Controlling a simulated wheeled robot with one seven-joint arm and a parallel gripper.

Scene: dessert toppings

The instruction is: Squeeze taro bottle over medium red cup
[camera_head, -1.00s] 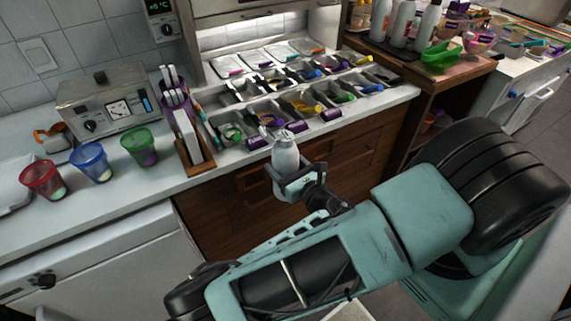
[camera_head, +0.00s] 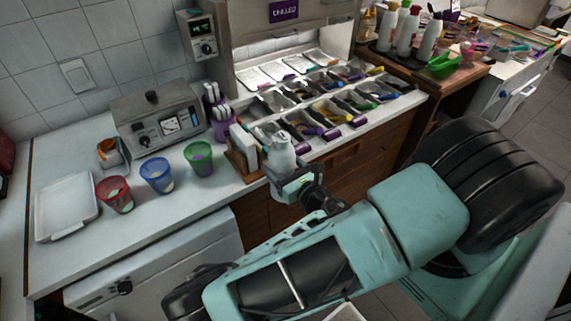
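The red cup (camera_head: 114,195) stands on the white counter at the left, leftmost of three cups. The blue cup (camera_head: 157,176) and the green cup (camera_head: 199,158) stand to its right in a slanting row. Each shows pale or coloured contents. My gripper (camera_head: 285,178) is shut around a white bottle (camera_head: 280,155), held upright in front of the counter edge, right of the cups and well apart from them. The bottle's label and the fingertips' far side are hidden, so I cannot read which topping it holds.
A white tray (camera_head: 66,207) lies left of the red cup. A metal appliance (camera_head: 162,122) stands behind the cups. A wooden holder (camera_head: 240,155) is close beside the bottle. Topping bins (camera_head: 318,108) fill the counter behind; more bottles (camera_head: 408,30) stand at upper right.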

